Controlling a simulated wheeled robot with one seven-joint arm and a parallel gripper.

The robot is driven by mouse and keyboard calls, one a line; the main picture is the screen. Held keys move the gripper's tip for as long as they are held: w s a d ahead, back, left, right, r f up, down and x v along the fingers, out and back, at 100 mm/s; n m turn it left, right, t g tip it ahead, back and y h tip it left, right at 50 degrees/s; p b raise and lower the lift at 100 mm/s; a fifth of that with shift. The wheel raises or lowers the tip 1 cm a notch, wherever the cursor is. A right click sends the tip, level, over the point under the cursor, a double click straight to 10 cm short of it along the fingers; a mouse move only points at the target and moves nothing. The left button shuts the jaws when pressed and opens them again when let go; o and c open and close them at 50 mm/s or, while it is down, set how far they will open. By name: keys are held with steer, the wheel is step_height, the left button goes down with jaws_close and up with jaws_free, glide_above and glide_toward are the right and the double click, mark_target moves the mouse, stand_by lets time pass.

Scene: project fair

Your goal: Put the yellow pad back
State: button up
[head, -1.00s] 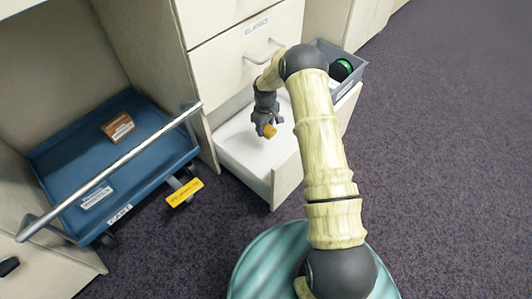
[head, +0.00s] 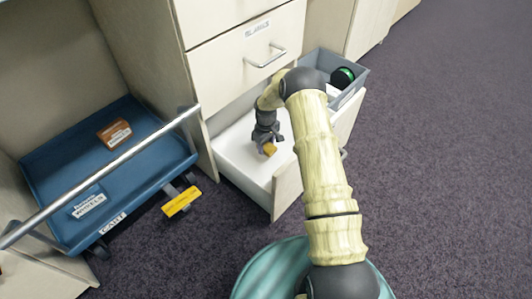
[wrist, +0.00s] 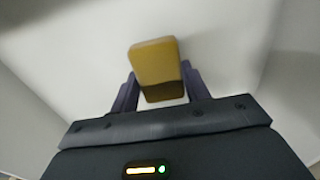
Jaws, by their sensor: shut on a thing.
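The yellow pad is a small mustard-yellow block (wrist: 155,62) with a darker lower part. It sits between the two fingers of my gripper (wrist: 160,92), which is shut on it. In the head view the pad (head: 269,149) shows at the tip of my gripper (head: 267,143), inside the open white drawer (head: 238,150). In the wrist view the pale drawer floor lies beyond the pad. I cannot tell whether the pad touches the floor.
A blue cart (head: 60,150) with a metal handle stands at left, holding a brown box (head: 114,133) and a label reading WHEELS (head: 88,201). A yellow-labelled pedal (head: 182,201) juts from it. Carpet at right is clear.

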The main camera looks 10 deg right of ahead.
mark_target(266, 145)
steer(key=shift+f+b, duration=1.35)
steer(key=shift+f, duration=0.45)
steer(key=shift+f, duration=0.1)
steer(key=o, duration=0.9)
steer(key=shift+o, duration=0.2)
step_height(266, 145, up, 8)
steer(key=p, duration=0.5)
steer(key=shift+f, duration=0.15)
